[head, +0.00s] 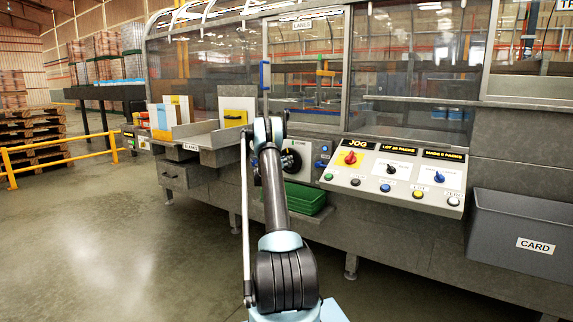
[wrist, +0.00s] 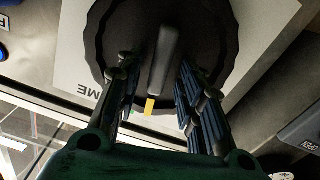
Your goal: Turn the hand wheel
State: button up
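The hand wheel (wrist: 111,32) is a black disc with a scalloped rim on a pale plate. A raised grey grip bar (wrist: 166,55) crosses it, with a yellow mark (wrist: 149,106) at its near end. In the wrist view my gripper (wrist: 156,80) is open, one finger on each side of the bar. Gaps show between bar and fingers; I cannot tell the exact depth. In the head view the hand wheel (head: 292,161) sits low on the machine front, partly hidden by my arm, and my fingers are not clearly visible.
A sloped control panel (head: 345,188) with knobs and buttons juts out right of the wheel. A grey card bin (head: 520,230) stands at right. A feed tray (head: 200,138) is to the left.

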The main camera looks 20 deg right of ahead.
jog(key=shift+w+d, duration=0.2)
jog(key=shift+d, duration=0.1)
jog(key=shift+c, duration=0.6)
grip_shut()
jog(key=shift+s+m, duration=0.1)
jog(key=shift+m, duration=1.2)
jog(key=shift+o, duration=0.6)
grip_release()
